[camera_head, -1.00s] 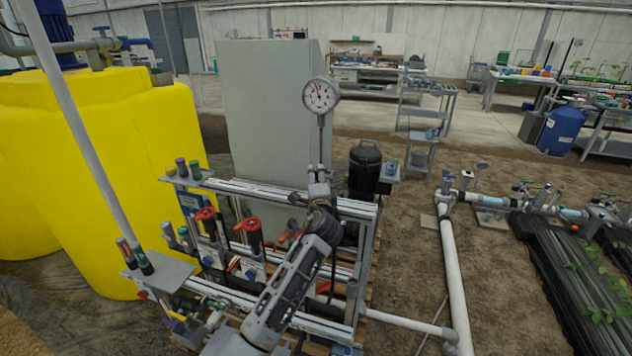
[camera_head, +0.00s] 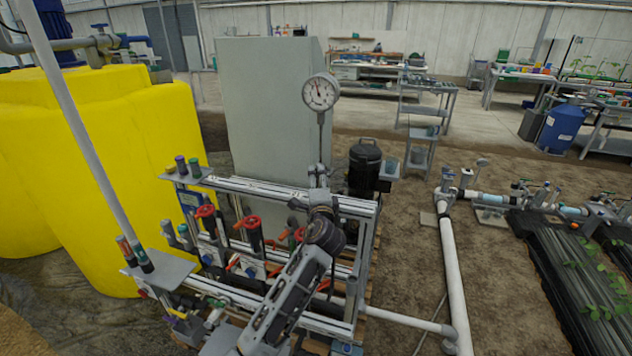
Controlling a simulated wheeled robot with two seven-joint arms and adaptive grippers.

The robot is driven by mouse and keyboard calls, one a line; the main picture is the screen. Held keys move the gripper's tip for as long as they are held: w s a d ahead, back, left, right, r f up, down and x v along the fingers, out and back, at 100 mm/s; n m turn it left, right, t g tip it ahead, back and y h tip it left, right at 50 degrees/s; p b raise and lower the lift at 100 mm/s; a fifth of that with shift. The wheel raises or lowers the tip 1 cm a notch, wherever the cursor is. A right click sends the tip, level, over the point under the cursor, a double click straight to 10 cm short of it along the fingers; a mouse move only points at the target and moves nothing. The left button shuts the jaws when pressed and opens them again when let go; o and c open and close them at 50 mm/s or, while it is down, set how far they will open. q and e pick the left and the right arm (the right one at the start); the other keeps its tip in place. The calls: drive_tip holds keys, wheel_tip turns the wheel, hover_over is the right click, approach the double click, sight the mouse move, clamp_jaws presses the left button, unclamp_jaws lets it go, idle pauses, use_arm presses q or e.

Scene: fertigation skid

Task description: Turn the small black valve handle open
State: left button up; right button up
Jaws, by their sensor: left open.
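My left arm comes up from the bottom middle, over the front of the pipe skid. Its gripper (camera_head: 321,212) is at the upper rail, below the pressure gauge (camera_head: 321,92) and its stem. The gripper is open, though its fingers are small and partly hidden by my dark wrist. A small grey fitting (camera_head: 318,177) shows at the foot of the gauge stem, just above the gripper. I cannot clearly make out the small black valve handle; my wrist and gripper cover part of this area. No contact can be made out. My right gripper is out of view.
Red-handled valves (camera_head: 248,222) stand left of my arm in the skid frame (camera_head: 262,187). A yellow tank (camera_head: 110,170) is at left. A white pipe (camera_head: 452,270) runs along the soil at right.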

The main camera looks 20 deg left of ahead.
use_arm(q)
drive_tip(key=v, duration=0.8)
drive_tip(key=shift+s, duration=0.1)
idle(0.4)
